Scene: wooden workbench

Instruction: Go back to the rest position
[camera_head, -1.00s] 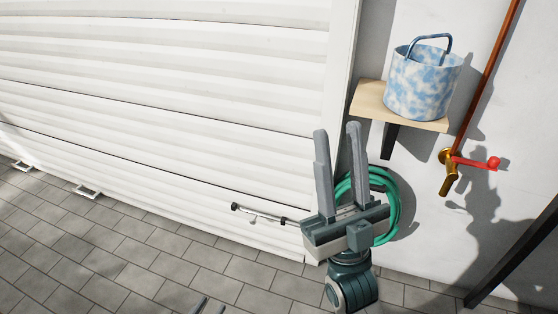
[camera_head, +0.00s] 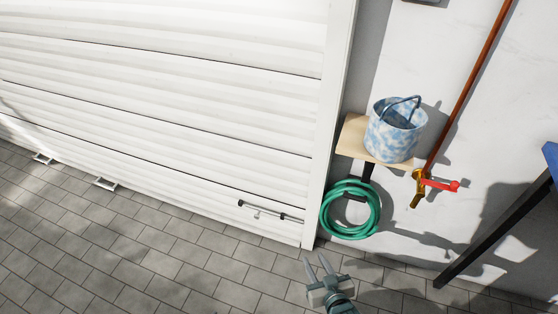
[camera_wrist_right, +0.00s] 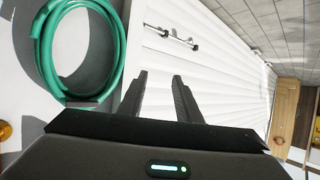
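My right gripper (camera_head: 316,260) is low in the head view, over the grey paving in front of the white shutter door. Its two fingers are apart with nothing between them. It also shows open and empty in the right wrist view (camera_wrist_right: 159,76), with the shutter door behind the fingers. My left gripper is not in view.
A blue-and-white bucket (camera_head: 392,142) stands on a wooden wall shelf (camera_head: 351,137). A green hose (camera_head: 327,213) hangs below. A brass tap with a red lever (camera_head: 440,185) is at right. The door handle bar (camera_head: 270,211) is left of the hose. The paving (camera_head: 150,240) is clear.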

